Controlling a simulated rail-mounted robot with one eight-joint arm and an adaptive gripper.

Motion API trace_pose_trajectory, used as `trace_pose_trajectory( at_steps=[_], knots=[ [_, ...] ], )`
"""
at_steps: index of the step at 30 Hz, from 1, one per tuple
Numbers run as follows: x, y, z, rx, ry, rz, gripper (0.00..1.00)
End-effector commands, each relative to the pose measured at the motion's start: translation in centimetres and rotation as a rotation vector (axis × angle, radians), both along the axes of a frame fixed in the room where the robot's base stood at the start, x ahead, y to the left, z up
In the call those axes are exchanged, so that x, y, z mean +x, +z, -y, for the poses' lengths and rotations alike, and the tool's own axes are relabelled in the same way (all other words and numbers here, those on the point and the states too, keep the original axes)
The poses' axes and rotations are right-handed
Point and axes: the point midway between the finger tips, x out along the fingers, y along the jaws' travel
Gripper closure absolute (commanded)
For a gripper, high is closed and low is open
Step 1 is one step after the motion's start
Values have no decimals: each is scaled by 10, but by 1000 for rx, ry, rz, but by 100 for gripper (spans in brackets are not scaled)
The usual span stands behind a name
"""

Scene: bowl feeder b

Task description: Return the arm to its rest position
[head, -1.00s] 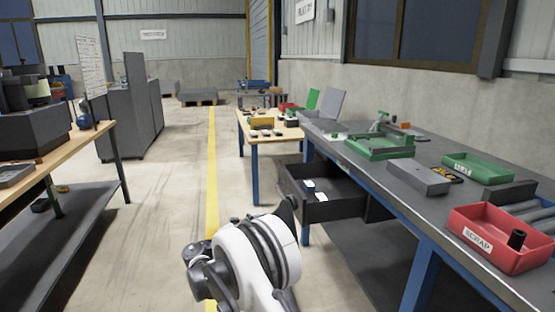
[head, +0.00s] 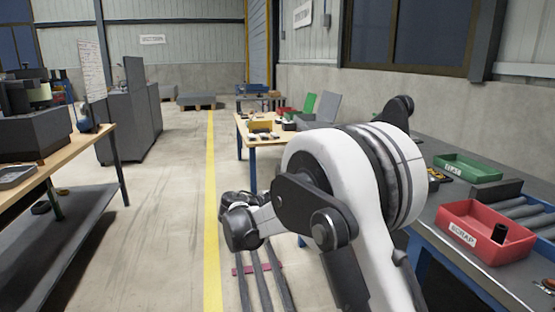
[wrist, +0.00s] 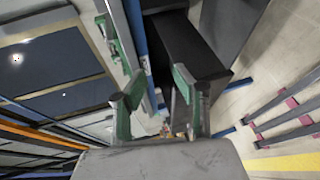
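My arm fills the middle and right of the head view, raised in front of the workbench (head: 465,275). My gripper (wrist: 155,92) shows in the wrist view with its two green-padded fingers spread apart and nothing visible between them. The gripper is not discernible in the head view. In the wrist view a black drawer-like box (wrist: 190,45) lies beyond the fingers, beside the blue bench edge. In the head view my arm hides the drawer.
A red scrap bin (head: 470,232) and a green tray (head: 467,168) stand on the bench to the right of my arm. Dark bars (head: 262,285) with a pink crosspiece lie low on the floor. A wooden table (head: 85,145) stands left; the aisle floor is clear.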

Motion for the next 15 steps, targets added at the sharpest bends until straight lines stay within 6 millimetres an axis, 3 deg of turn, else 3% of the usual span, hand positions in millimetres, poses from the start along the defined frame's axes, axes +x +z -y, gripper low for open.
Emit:
trace_pose_trajectory(
  at_steps=[6,15],
  knots=[
    [-34,30,46,147,-7,-44,72],
    [-97,56,94,358,-19,-81,72]
  ],
)
